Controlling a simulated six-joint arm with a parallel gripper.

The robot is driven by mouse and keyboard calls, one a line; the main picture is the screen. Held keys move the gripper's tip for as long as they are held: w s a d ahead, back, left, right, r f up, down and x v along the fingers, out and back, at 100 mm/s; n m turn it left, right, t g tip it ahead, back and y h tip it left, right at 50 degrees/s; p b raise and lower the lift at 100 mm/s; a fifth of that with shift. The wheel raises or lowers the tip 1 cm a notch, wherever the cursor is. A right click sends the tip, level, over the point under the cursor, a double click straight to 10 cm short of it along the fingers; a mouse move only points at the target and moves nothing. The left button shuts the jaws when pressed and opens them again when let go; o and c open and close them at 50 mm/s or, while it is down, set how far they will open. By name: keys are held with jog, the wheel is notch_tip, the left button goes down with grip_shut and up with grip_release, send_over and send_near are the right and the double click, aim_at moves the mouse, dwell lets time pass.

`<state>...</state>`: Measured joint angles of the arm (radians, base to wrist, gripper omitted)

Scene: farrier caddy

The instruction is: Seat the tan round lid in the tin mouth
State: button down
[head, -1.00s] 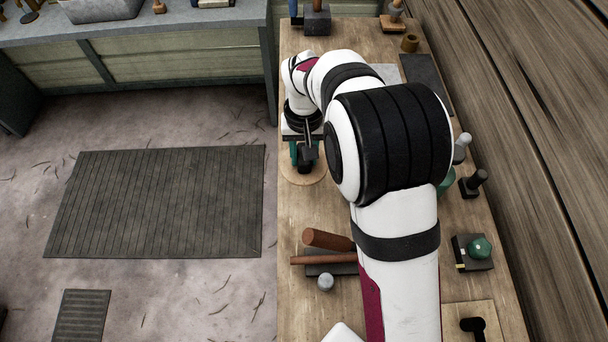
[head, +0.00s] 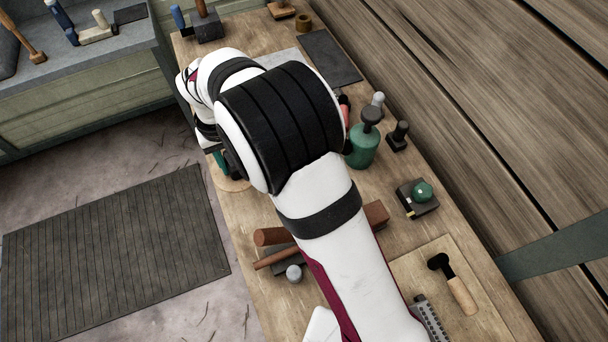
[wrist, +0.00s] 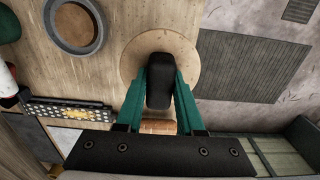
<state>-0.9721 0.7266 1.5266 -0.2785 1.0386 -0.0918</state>
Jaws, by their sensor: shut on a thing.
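The tan round lid (wrist: 185,58) is a flat disc with a black block-shaped knob (wrist: 160,84) at its middle. My gripper (wrist: 160,92) has green fingers, shut on the knob from both sides. In the head view the lid (head: 233,185) shows only in part, by the bench's left edge under my gripper (head: 220,165). I cannot tell whether it rests on the bench or hangs just above. A round grey rim with a brown inside, apparently the tin mouth (wrist: 75,49), lies at the upper left in the wrist view, apart from the lid. My arm seems to hide it in the head view.
A green bottle (head: 362,150) and a dark stamp-like tool (head: 398,136) stand right of my arm. A brown-handled hammer (head: 270,236) lies nearer. A green knob on a dark block (head: 421,193) sits at the right. A ribbed floor mat (head: 115,265) lies beside the bench.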

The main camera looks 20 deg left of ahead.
jog(key=w+d+r, duration=0.4)
jog(key=w+d, duration=0.3)
jog(key=d, duration=0.6)
jog(key=shift+w, duration=0.2)
jog(key=shift+f, duration=2.4)
jog(key=shift+f, duration=0.1)
jog(key=shift+f, duration=1.6)
jog(key=shift+f, duration=0.7)
